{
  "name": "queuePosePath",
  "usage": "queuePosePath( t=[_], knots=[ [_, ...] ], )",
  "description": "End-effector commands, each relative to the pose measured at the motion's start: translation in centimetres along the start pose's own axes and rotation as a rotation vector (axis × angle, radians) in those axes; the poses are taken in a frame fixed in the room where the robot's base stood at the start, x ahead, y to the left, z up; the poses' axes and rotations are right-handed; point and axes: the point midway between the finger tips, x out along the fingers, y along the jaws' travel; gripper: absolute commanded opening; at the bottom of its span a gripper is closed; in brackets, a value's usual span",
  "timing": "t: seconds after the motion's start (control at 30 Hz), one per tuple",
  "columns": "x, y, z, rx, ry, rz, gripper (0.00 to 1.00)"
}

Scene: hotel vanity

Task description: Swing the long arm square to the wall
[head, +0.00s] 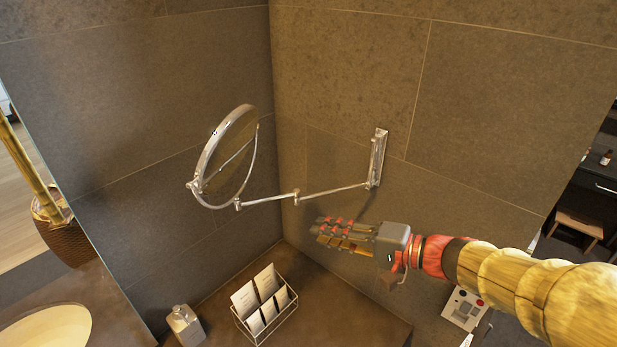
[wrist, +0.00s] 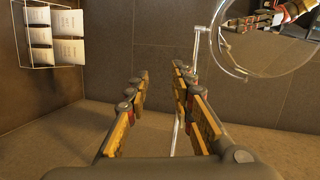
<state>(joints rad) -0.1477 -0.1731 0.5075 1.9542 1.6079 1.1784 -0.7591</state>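A round mirror (head: 228,155) hangs on a jointed chrome arm from a wall bracket (head: 377,158). The long arm (head: 335,191) runs from the bracket out to an elbow joint (head: 296,195), slanting away from the wall. A shorter link (head: 265,200) continues to the mirror. My gripper (head: 318,229) is below the long arm in the head view, apart from it and pointing left. In the wrist view my gripper (wrist: 160,72) is open and empty. A thin chrome rod (wrist: 177,135) shows between its fingers, partly hidden by the right one. The mirror (wrist: 265,45) is at upper right, reflecting my gripper.
A wire rack with cards (head: 265,305) and a soap bottle (head: 185,325) stand on the counter below. A basin (head: 45,330) is at lower left. A white panel (head: 464,308) lies below my arm. The air right of the bracket is clear.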

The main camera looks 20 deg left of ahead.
Motion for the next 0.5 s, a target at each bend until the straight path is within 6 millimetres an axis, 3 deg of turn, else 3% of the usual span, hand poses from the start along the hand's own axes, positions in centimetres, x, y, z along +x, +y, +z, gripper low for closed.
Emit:
queuePosePath(
  t=[0.1,0.2,0.3,0.5],
  knots=[
    [1.7,-1.5,-4.1,0.043,0.077,-0.126,0.24],
    [2.4,-1.8,-6.5,0.06,0.134,-0.193,0.24],
    [2.6,-1.9,-7.9,0.069,0.17,-0.229,0.24],
    [3.9,-2.1,-8.8,0.072,0.188,-0.248,0.24]
  ],
)
